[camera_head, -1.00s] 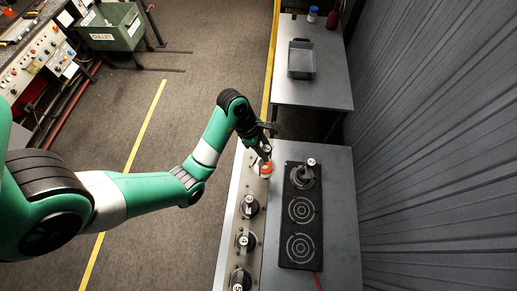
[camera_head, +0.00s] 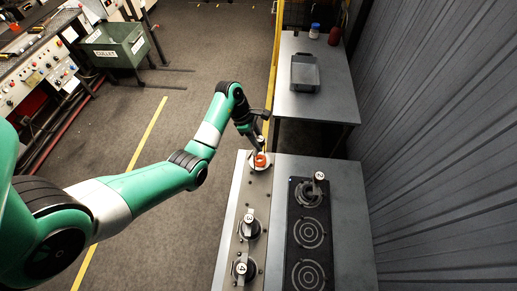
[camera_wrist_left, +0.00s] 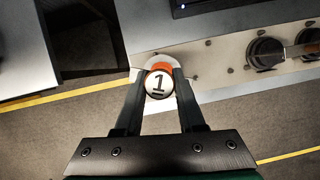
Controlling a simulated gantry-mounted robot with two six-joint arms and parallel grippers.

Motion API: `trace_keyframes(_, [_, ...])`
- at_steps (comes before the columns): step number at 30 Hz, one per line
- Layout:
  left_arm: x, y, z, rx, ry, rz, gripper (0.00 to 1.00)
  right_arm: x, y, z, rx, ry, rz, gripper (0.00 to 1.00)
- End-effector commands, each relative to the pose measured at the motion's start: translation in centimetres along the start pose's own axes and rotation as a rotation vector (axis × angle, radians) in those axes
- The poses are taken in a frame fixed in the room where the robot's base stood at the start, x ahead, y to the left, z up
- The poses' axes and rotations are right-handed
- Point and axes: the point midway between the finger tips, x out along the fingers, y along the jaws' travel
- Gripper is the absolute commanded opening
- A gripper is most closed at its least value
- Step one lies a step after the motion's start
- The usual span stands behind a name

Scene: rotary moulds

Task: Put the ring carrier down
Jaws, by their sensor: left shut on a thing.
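The ring carrier has a round white top marked 1 (camera_wrist_left: 159,84). In the wrist view it sits between the two dark fingers of my left gripper (camera_wrist_left: 155,92), which is shut on it. An orange, glowing-looking patch (camera_wrist_left: 161,67) shows just behind the white top. In the head view my left gripper (camera_head: 258,142) points down over the far end of the pale mould rail (camera_head: 234,207), right at the orange patch (camera_head: 261,160). The carrier's lower part is hidden, so I cannot tell whether it touches the mould. My right gripper is not in view.
Carriers marked 3 (camera_head: 250,220) and 4 (camera_head: 241,268) stand on the rail. A carrier marked 2 (camera_head: 319,177) stands on the far ring of the black plate (camera_head: 293,237); its nearer rings are empty. A grey tray (camera_head: 304,73) lies on the far table.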

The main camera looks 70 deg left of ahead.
Motion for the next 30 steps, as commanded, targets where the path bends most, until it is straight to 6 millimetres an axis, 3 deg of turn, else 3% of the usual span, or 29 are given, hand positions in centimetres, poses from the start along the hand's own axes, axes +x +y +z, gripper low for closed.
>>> trace_keyframes(7, [0.7, 0.7, -0.6, 0.0, -0.001, 0.001, 0.0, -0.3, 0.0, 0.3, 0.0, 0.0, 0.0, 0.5])
trace_keyframes(13, [3.4, 0.8, -1.8, 0.0, 0.0, 0.0, 0.0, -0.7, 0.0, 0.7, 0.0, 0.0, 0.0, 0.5])
trace_keyframes(25, [4.0, 0.8, -2.0, 0.002, 0.0, 0.001, 0.0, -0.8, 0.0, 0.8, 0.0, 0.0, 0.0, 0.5])
trace_keyframes(26, [3.9, 0.7, -2.0, 0.001, 0.001, 0.0, 0.44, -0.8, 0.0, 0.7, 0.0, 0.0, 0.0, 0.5])
trace_keyframes(30, [3.9, 0.7, -2.0, 0.001, 0.001, 0.0, 0.68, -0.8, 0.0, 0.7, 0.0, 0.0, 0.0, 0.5])
